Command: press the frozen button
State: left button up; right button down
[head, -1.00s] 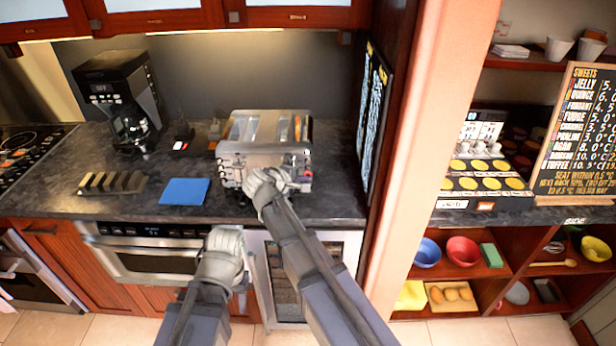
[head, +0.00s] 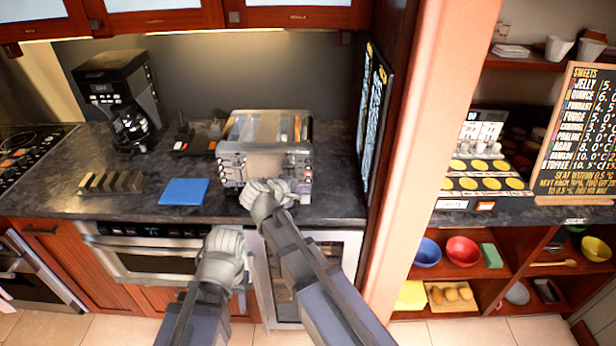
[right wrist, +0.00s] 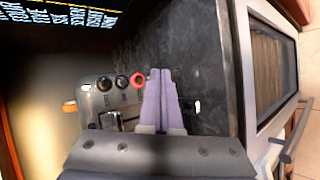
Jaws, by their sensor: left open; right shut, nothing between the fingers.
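A silver toaster (head: 262,128) stands on the dark counter, its control face towards me. My right gripper (head: 268,186) is shut and empty, low in front of that face, and covers part of it. In the right wrist view, the shut fingers (right wrist: 160,72) point along the counter beside the toaster's face (right wrist: 101,98). A red-ringed button (right wrist: 138,81) is close to the fingertips, with dark round buttons (right wrist: 121,82) in a row beside it. I cannot read their labels, so I cannot tell which is the frozen button. My left gripper (head: 226,240) is open and empty, in front of the counter edge.
A blue cloth-like square (head: 184,191) and a dark slotted rack (head: 111,182) lie left of the toaster. A coffee maker (head: 118,100) stands behind them. A pillar (head: 430,150) bounds the counter on the right. An oven (head: 150,255) is below the counter.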

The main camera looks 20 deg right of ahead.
jog(key=shift+s+a, duration=0.2)
jog(key=shift+s, duration=0.45)
jog(key=shift+s+a, duration=0.2)
jog(key=shift+s, duration=0.4)
jog(key=s+f+m+g+y, duration=0.6)
jog(key=s+f+m+y, duration=0.3)
jog(key=s, duration=0.7)
jog(key=s+a+f+n+g+h, duration=0.1)
jog(key=s+a+n, duration=0.2)
jog(key=s+a, duration=0.3)
jog(key=a, duration=0.5)
jog(key=shift+s+a+n+g, duration=0.15)
jog(key=shift+a+n+g, duration=0.15)
jog(key=shift+a, duration=0.05)
